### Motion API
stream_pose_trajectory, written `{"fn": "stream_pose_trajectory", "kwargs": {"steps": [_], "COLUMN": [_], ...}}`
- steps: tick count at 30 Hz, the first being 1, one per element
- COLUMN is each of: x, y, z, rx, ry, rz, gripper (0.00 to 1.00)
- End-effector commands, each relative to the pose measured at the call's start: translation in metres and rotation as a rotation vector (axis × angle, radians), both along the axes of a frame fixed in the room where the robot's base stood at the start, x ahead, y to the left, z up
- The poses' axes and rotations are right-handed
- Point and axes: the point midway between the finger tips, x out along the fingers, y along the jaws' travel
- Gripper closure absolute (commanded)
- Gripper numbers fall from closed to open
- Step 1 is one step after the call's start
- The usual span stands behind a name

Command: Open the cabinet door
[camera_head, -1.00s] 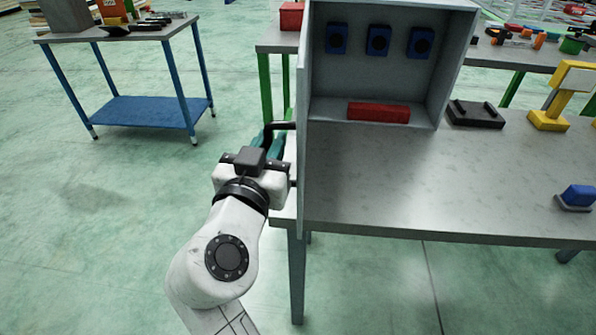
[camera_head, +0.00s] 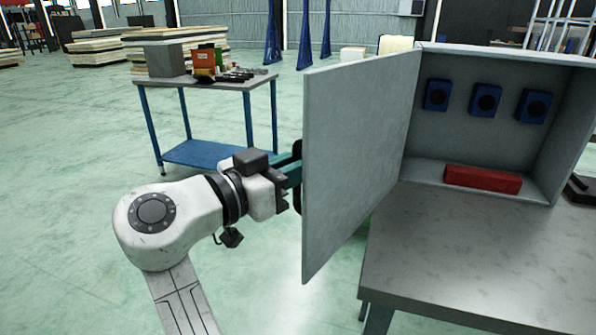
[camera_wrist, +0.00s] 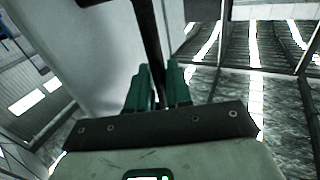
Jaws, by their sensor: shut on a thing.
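The grey cabinet (camera_head: 565,130) stands on the table with its door (camera_head: 355,165) swung wide to the left, its plain inner face toward me. Inside are several blue units with dark round centres (camera_head: 485,100) and a red block (camera_head: 482,179). My gripper (camera_head: 292,168), with teal fingers, is at the door's free edge, on its outer side. The fingers are shut on the dark door handle (camera_head: 298,150), mostly hidden behind the door. In the wrist view the handle (camera_wrist: 149,38) runs between the fingers (camera_wrist: 160,88), beside the pale door panel (camera_wrist: 90,60).
The grey table (camera_head: 460,265) under the cabinet has a clear front part. A blue-legged table (camera_head: 205,88) with boxes and tools stands behind my arm. Green floor (camera_head: 60,220) is open to the left.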

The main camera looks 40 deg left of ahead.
Motion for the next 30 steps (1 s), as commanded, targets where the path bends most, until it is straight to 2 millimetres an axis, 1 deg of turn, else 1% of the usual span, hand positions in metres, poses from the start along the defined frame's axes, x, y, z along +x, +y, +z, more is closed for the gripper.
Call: {"fn": "stream_pose_trajectory", "kwargs": {"steps": [1,10,11,15,24,26,30], "x": [0.001,0.002,0.002,0.002,-0.002,-0.007,-0.028], "y": [-0.001,-0.001,-0.001,-0.001,0.0,0.001,0.003], "z": [-0.003,-0.003,-0.003,-0.002,-0.001,-0.001,-0.002], "rx": [-0.004,-0.003,-0.003,-0.003,-0.001,-0.001,-0.001], "ry": [0.004,0.006,0.006,0.005,0.002,0.002,0.003], "rz": [-0.004,-0.005,-0.005,-0.004,-0.002,-0.001,0.001], "gripper": [1.0,1.0,0.8,0.66,0.66,0.66,0.66]}}
